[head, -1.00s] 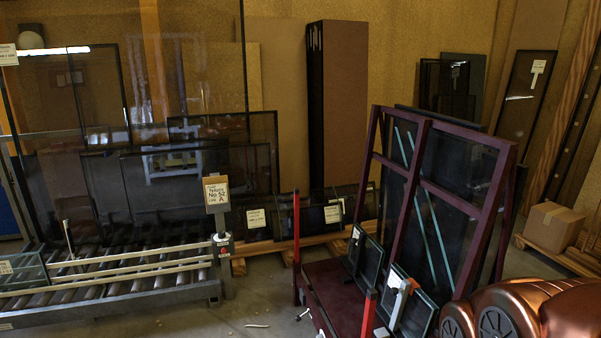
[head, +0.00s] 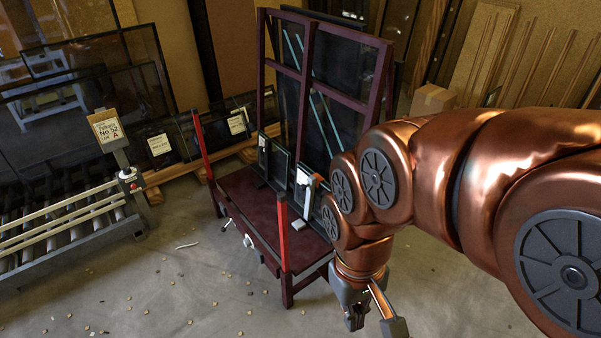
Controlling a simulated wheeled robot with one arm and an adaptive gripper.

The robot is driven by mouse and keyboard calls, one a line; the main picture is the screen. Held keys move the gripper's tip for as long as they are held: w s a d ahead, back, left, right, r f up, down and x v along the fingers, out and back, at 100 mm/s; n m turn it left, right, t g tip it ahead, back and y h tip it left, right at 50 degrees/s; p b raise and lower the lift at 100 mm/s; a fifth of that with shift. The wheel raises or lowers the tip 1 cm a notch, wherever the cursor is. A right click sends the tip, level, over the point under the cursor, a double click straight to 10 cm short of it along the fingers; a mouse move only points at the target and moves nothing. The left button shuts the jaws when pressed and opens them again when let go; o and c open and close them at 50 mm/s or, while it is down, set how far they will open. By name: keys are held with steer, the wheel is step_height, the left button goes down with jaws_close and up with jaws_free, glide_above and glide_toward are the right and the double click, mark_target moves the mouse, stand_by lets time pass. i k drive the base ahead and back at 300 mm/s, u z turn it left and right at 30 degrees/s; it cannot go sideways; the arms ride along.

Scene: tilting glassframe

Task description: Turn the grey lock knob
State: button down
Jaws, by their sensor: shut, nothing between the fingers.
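The maroon glass frame cart (head: 262,205) stands at the middle of the head view, with a low platform, red posts and a tilted upright frame. A small pale grey knob-like part (head: 248,241) shows on the platform's front edge. I cannot tell for sure that it is the lock knob. My gripper (head: 357,318) hangs low at the bottom of the view, to the right of the cart's near corner and apart from the knob-like part. It is shut and empty. My arm hides the right side of the cart.
A roller conveyor (head: 70,222) with a sign (head: 106,126) stands at the left. Glass panes lean along the back wall. A cardboard box (head: 432,100) sits behind my arm. The concrete floor (head: 190,285) before the cart is open, with small debris.

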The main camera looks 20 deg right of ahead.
mark_target(247, 243)
steer(key=u, duration=0.75)
steer(key=i, duration=0.75)
steer(key=u, duration=0.95)
steer(key=i, duration=0.9)
steer(key=z, duration=0.15)
